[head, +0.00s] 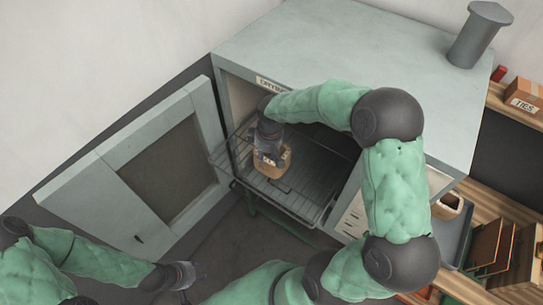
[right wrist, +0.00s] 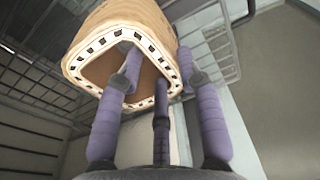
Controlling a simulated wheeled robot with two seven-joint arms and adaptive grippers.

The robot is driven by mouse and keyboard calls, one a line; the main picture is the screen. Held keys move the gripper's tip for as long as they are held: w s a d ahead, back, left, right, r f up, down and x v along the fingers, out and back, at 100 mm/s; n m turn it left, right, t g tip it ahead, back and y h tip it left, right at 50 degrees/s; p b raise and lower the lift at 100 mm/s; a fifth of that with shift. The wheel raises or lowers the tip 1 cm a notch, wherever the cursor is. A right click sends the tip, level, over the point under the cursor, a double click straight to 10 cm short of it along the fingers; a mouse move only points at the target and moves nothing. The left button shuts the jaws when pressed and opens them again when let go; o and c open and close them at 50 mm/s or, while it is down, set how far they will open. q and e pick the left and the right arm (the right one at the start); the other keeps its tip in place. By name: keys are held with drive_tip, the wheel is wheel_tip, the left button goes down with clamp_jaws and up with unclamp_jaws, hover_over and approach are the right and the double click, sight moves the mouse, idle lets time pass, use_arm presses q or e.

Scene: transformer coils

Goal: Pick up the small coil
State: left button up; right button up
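A tan, square-sided coil (head: 272,165) with a hollow middle is on the wire rack of the drying oven, under my right gripper (head: 268,155). In the right wrist view, the coil (right wrist: 128,22) shows its pale slotted rim and open core. My purple right gripper fingers (right wrist: 160,75) reach up to it. Some overlap the opening and one is by the right outer wall. Whether they press on the wall is unclear. My left gripper (head: 188,277) is low at the left of the head view, away from the coil; its fingers are too small to judge.
The oven (head: 330,45) stands with its door (head: 100,185) swung open to the left. The wire rack (head: 300,195) juts from the opening. At right, a brown hollow piece (head: 449,203) sits in a grey tray (head: 462,232) by a wooden bench (head: 490,200).

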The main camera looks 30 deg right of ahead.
sight(269, 169)
drive_tip(key=shift+s+f, duration=0.15)
drive_tip(key=shift+f, duration=0.35)
drive_tip(key=f, duration=0.4)
drive_tip(key=shift+w+a+f, duration=0.1)
drive_tip(key=shift+w, duration=0.25)
drive_tip(key=shift+s, duration=0.1)
clamp_jaws()
